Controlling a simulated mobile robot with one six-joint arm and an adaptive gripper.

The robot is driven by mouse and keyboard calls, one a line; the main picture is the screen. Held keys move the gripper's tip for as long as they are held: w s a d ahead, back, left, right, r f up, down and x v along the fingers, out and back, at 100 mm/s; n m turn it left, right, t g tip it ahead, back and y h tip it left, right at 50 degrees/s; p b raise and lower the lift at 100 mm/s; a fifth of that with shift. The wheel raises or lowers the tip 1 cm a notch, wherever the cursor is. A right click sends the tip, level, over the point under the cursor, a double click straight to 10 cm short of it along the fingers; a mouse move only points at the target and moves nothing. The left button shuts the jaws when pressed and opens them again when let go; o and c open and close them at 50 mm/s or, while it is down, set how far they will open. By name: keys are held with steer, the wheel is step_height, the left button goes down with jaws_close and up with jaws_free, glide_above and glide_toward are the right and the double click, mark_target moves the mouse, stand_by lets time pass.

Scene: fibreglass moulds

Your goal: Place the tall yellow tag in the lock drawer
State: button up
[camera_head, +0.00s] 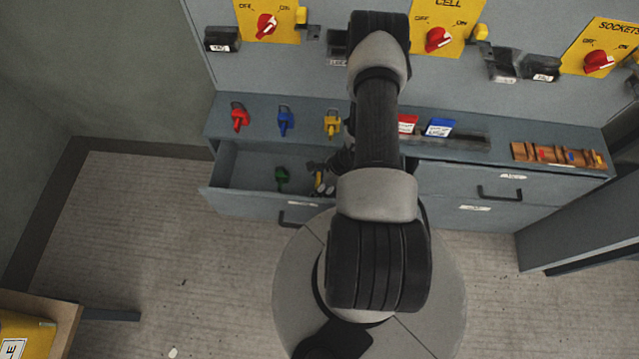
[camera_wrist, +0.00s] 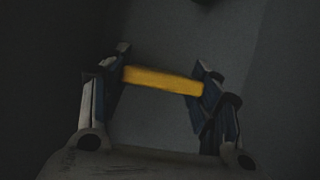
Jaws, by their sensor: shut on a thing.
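The open drawer (camera_head: 240,201) is pulled out at the left of the cabinet. My gripper (camera_head: 322,184) is low inside its right part, partly hidden by my arm. In the wrist view my gripper (camera_wrist: 162,76) is shut on the yellow tag (camera_wrist: 163,81), which spans between the two fingers and shows as a narrow yellow bar. A small bit of the yellow tag (camera_head: 318,178) shows in the head view. Whether the tag touches the drawer floor cannot be told. The wrist view is dark.
A green padlock (camera_head: 281,179) lies in the drawer, left of my gripper. Red (camera_head: 407,124) and blue (camera_head: 439,128) tags stand right of my arm. A wooden rack (camera_head: 555,155) is farther right.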

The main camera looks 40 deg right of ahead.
steer(key=shift+f, duration=0.15)
steer(key=o, duration=0.9)
steer(key=shift+r, duration=0.45)
steer(key=p+v, duration=0.3)
steer(key=v, duration=0.2)
steer(key=s+d+p, duration=0.1)
steer(key=s+d, duration=0.6)
steer(key=s, duration=0.2)
steer(key=shift+d+f, duration=0.25)
steer(key=shift+d, duration=0.15)
steer(key=shift+s, duration=0.1)
